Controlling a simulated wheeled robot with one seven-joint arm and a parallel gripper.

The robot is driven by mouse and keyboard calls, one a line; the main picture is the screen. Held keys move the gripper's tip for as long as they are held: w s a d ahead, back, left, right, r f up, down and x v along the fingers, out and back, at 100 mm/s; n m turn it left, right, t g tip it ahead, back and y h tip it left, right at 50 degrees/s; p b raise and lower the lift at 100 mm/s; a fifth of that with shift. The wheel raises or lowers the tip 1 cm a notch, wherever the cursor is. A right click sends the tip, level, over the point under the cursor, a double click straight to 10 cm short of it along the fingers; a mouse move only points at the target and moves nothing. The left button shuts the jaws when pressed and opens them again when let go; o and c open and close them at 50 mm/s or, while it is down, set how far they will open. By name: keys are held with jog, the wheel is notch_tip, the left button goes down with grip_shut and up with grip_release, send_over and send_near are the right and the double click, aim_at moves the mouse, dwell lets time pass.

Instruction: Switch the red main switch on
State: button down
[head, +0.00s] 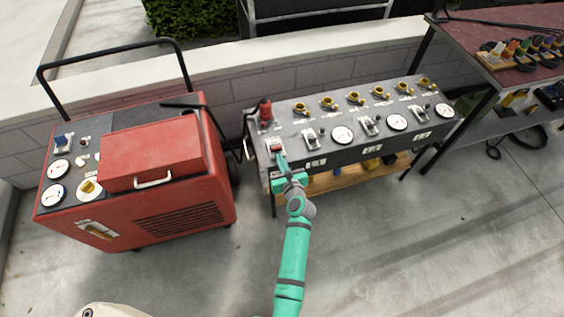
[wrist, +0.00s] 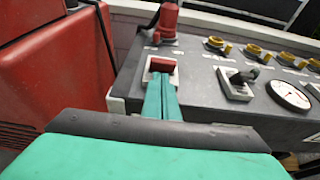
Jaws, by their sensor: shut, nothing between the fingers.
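The red main switch (head: 275,147) is a small red rocker in a pale frame at the left end of the dark grey panel. In the wrist view the red switch (wrist: 160,65) shows just beyond my fingertips. My gripper (head: 281,160) is shut and empty, its green fingers pressed together. In the wrist view the fingertips (wrist: 161,78) lie at the near edge of the switch and hide its lower part. I cannot tell whether they touch it.
A red knob (head: 265,110) stands upright behind the switch. Yellow valves (head: 354,97), toggle switches (head: 309,136) and round gauges (head: 342,134) line the panel to the right. A red generator cart (head: 150,155) stands at the left. The floor in front is clear.

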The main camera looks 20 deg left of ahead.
aim_at(277, 147)
jog(key=shift+w+a+r, duration=0.4)
jog(key=shift+w+r, duration=0.1)
jog(key=shift+r, duration=0.25)
jog(key=shift+w+a+r, duration=0.25)
jog(key=shift+a+r, duration=0.05)
jog(key=shift+r, duration=0.25)
jog(key=shift+w+a+r, duration=0.25)
jog(key=shift+r, duration=0.5)
dwell(1.4)
jog(key=shift+w+r, duration=0.15)
jog(key=shift+r, duration=0.35)
jog(key=s+d+f, duration=0.4)
jog(key=s+f, duration=0.2)
jog(key=f, duration=0.1)
jog(key=v, duration=0.9)
jog(key=shift+d+r+g, duration=0.2)
jog(key=shift+g, duration=0.1)
jog(key=shift+w, duration=0.15)
